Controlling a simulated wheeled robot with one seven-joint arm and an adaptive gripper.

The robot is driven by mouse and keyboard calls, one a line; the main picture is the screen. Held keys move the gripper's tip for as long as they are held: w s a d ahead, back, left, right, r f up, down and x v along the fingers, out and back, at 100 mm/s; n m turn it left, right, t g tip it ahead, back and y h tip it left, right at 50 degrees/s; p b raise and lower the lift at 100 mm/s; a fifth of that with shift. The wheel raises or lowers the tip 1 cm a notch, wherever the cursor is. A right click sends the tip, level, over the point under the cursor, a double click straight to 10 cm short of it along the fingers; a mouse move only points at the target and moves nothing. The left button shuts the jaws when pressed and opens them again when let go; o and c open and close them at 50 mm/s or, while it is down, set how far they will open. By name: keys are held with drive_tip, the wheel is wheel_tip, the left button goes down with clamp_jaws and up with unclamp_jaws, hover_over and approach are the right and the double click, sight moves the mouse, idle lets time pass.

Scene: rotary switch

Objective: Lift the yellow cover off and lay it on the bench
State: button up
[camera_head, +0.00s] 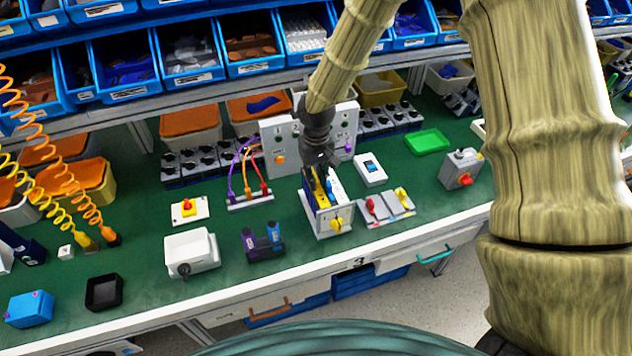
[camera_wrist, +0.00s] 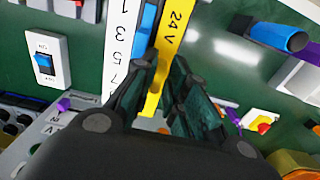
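The yellow cover (camera_head: 320,188) is a narrow piece in the top of a box-like device with a yellow knob (camera_head: 337,223) on its front. In the wrist view the yellow cover (camera_wrist: 173,38) bears the label "24 V". My gripper (camera_head: 322,168) points down over the device in the head view. In the wrist view my gripper (camera_wrist: 164,68) has one finger on each side of the cover, at or very near it. I cannot tell if the fingers press on it. A blue strip and a numbered white strip (camera_wrist: 118,45) lie beside the cover. My fingers hide part of the cover.
A white switch box (camera_head: 370,169) and a grey block with red and yellow levers (camera_head: 385,206) stand right of the device. Purple-blue cylinders (camera_head: 262,240) stand to its left. Panels (camera_head: 280,145) rise behind. Bare green bench (camera_head: 135,255) shows at the left.

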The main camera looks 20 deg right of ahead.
drive_tip(key=shift+f, duration=0.35)
clamp_jaws()
